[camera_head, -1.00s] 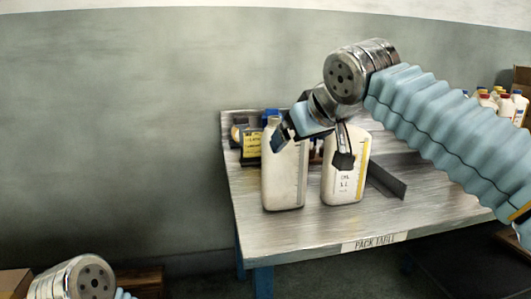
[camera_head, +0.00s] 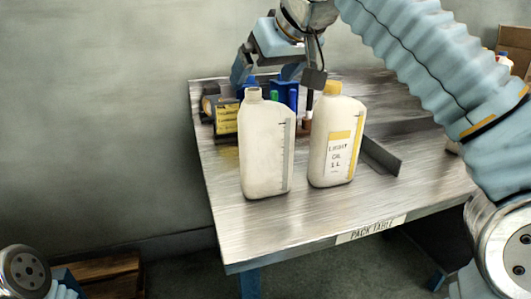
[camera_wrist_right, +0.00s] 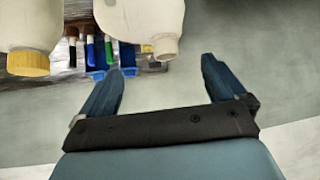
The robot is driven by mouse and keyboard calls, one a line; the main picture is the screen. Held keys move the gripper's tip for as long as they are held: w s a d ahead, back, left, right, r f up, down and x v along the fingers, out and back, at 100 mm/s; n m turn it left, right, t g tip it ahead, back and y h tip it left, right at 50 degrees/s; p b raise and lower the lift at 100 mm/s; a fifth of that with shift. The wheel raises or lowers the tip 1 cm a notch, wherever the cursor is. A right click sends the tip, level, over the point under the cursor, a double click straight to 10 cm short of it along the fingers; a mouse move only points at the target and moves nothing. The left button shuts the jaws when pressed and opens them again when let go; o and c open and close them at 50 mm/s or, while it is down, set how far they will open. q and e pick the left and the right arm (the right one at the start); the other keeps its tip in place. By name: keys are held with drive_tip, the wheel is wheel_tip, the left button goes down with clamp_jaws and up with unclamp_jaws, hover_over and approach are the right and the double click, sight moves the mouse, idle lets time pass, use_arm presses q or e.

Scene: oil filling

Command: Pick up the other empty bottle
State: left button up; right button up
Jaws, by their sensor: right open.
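An uncapped, off-white bottle (camera_head: 264,150) stands upright on the pack table (camera_head: 290,232). Right of it stands a similar bottle with a yellow cap and label (camera_head: 337,140). My right gripper (camera_head: 277,78) is open and empty, above the uncapped bottle's neck. In the right wrist view the bottles appear upside down. The uncapped bottle's neck (camera_wrist_right: 166,47) lies just beyond the gap between my open fingers (camera_wrist_right: 162,85), apart from both. The yellow cap (camera_wrist_right: 28,63) is outside the left finger. My left gripper does not show; only part of that arm is at the lower left.
Behind the bottles are a blue rack (camera_head: 285,92) and a black and yellow item (camera_head: 222,115). A dark angled bar (camera_head: 381,156) lies right of the capped bottle. The table front is clear. A wooden crate (camera_head: 105,275) is at the lower left.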

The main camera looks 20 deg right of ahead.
sight(260, 89)
drive_tip(key=x, duration=0.3)
drive_tip(key=b+x, duration=0.1)
drive_tip(key=x, duration=0.1)
drive_tip(key=shift+s+d+f, duration=0.15)
drive_tip(key=shift+s+f, duration=0.05)
drive_tip(key=shift+f, duration=0.15)
clamp_jaws()
